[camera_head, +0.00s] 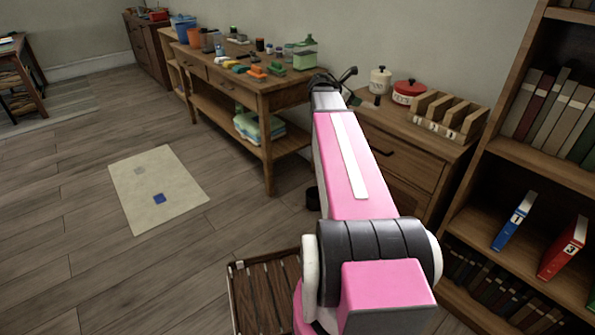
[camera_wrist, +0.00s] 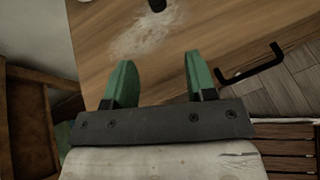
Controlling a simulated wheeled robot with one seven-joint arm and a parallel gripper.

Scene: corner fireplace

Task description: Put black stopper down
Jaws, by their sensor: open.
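My gripper (camera_wrist: 158,62) has two green fingers standing wide apart, with nothing between them. It is over the wooden top of the drawer cabinet (camera_wrist: 105,25). A small black object (camera_wrist: 157,5), which may be the black stopper, sits on that top at the upper edge of the wrist view, partly cut off. It is beyond the fingertips and apart from them. In the head view my arm reaches to the cabinet (camera_head: 400,165), and the fingers are mostly hidden there.
A pale smudge (camera_wrist: 145,35) marks the cabinet top. A white canister (camera_head: 380,81), a red pot (camera_head: 408,92) and a wooden rack (camera_head: 446,115) stand at its back. A cluttered workbench (camera_head: 228,82) is left, a bookshelf (camera_head: 500,185) right. A black drawer handle (camera_wrist: 255,70) protrudes.

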